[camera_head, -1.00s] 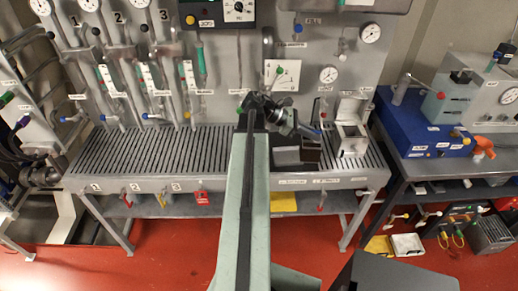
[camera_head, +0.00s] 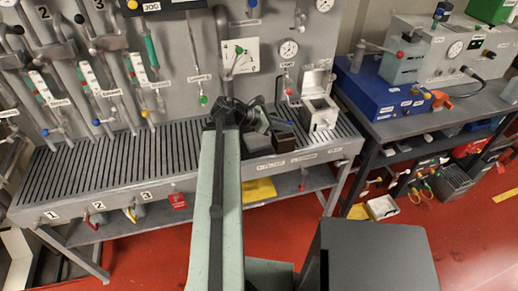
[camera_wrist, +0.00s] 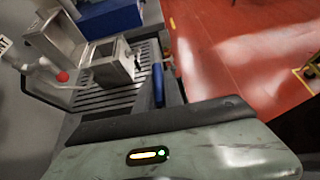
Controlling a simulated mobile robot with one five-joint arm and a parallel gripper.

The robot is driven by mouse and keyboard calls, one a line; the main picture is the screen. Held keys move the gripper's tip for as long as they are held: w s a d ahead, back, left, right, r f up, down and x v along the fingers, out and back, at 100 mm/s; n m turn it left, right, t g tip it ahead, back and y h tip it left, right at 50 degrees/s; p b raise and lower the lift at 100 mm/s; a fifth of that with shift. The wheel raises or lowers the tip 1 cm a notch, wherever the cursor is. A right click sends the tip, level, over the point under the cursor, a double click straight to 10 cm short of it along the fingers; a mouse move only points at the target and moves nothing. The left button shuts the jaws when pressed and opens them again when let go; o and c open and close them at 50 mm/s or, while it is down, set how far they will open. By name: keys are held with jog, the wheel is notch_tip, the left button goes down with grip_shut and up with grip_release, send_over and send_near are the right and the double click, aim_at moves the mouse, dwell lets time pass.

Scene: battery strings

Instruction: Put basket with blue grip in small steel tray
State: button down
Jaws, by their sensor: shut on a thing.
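My gripper (camera_head: 264,119) is at the end of my arm, over the right part of the slatted bench. It is shut on the basket's blue grip (camera_head: 283,122); a blue bar also shows in the wrist view (camera_wrist: 158,85), just beyond my gripper's body. The basket itself is mostly hidden by the arm and too small to make out. A dark grey open box (camera_head: 284,141) sits just below and right of my gripper. A small steel box with a raised lid (camera_head: 322,119) stands to the right; it also shows in the wrist view (camera_wrist: 115,66). I cannot tell which is the small steel tray.
The slatted bench (camera_head: 110,168) is clear on its left. Valves and gauges line the grey panel behind it. A blue unit (camera_head: 378,95) stands on the right-hand table. Red floor lies in front, with a dark grey flat-topped block (camera_head: 375,250) at the lower right.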

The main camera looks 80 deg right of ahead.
jog(key=shift+s+a+f+b, duration=0.15)
jog(key=shift+s+f+b, duration=0.1)
jog(key=shift+s+f, duration=0.3)
jog(key=shift+s+a+f+b, duration=0.1)
jog(key=shift+s+f+b, duration=0.15)
jog(key=shift+f, duration=0.4)
jog(key=shift+s+d, duration=0.25)
jog(key=shift+d, duration=0.05)
jog(key=shift+d+r, duration=0.1)
jog(key=shift+d, duration=0.15)
jog(key=w+d+f+b, duration=0.4)
jog(key=w+d, duration=0.5)
jog(key=w, duration=0.3)
jog(key=shift+w+f+b, duration=0.2)
jog(key=shift+f+b, duration=0.1)
jog(key=shift+f, duration=0.15)
jog(key=c, duration=1.9)
grip_release()
jog(key=shift+f, duration=0.2)
jog(key=o, duration=0.4)
jog(key=shift+o, duration=0.2)
